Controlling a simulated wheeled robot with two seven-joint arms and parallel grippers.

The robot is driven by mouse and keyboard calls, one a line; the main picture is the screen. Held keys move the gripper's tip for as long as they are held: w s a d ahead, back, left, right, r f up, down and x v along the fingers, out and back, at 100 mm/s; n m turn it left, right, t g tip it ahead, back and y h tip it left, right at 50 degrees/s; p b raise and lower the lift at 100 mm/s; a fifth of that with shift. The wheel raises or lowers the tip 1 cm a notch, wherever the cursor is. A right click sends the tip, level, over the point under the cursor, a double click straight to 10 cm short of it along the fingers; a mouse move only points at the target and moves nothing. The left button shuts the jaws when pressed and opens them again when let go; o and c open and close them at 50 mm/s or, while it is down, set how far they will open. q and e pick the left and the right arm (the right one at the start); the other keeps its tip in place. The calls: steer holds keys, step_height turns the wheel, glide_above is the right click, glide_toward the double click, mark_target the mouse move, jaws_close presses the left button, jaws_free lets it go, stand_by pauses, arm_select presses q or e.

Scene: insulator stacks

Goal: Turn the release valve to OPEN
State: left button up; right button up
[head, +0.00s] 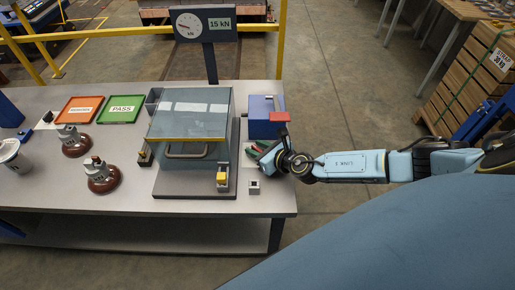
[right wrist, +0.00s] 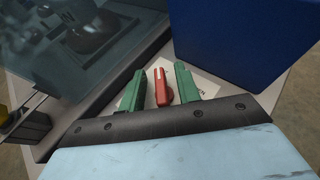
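The release valve's red handle (right wrist: 162,87) shows in the right wrist view, over a white label (right wrist: 206,89) whose lettering is mostly hidden. My right gripper (right wrist: 158,82) is open, with one green finger on each side of the red handle. A gap shows on both sides, wider on the left one. In the head view my right gripper (head: 262,153) is low over the table's right edge, in front of the blue box (head: 262,128), and largely covers the valve. My left gripper is not in view.
A clear-walled test chamber (head: 190,122) stands just left of the valve. The blue box has a red part (head: 280,117) on top. A gauge (head: 188,25) reads beside a 15 kN sign (head: 220,24). Two insulators (head: 102,178) and a green PASS tray (head: 122,109) are farther left.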

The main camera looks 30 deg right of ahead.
jaws_close()
